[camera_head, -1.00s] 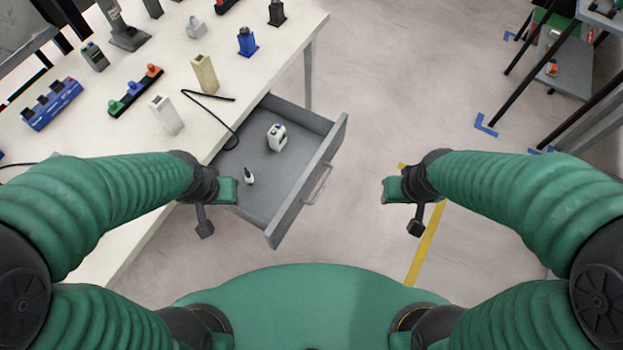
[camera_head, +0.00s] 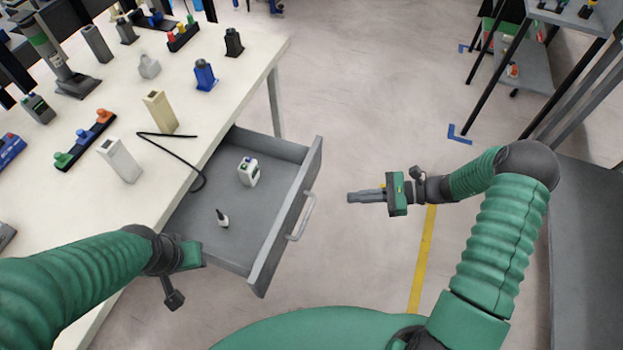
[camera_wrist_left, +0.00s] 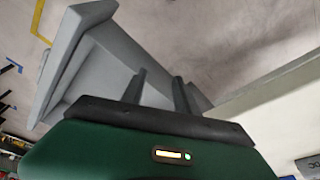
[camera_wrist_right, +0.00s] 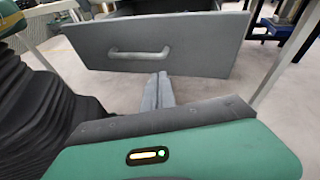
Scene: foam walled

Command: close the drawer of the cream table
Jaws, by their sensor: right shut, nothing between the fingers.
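The cream table (camera_head: 230,62) stands at the left in the head view. Its grey drawer (camera_head: 200,226) is pulled out, with a white bottle (camera_head: 248,172) and a small white dropper bottle with a dark tip (camera_head: 222,217) inside. The drawer handle (camera_head: 302,216) is on the front panel. My right gripper (camera_head: 350,198) is shut and empty, to the right of the handle and apart from it. In the right wrist view its fingers (camera_wrist_right: 158,90) point toward the drawer front (camera_wrist_right: 200,50). My left gripper is by the drawer's near side; its two fingers (camera_wrist_left: 157,88) are spread apart, with nothing visible between them.
Several coloured devices and blocks, with a black cable (camera_head: 172,137), lie on the tabletop. A grey shelf rack (camera_head: 530,75) stands at the upper right. The floor (camera_head: 370,90) between table and rack is clear.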

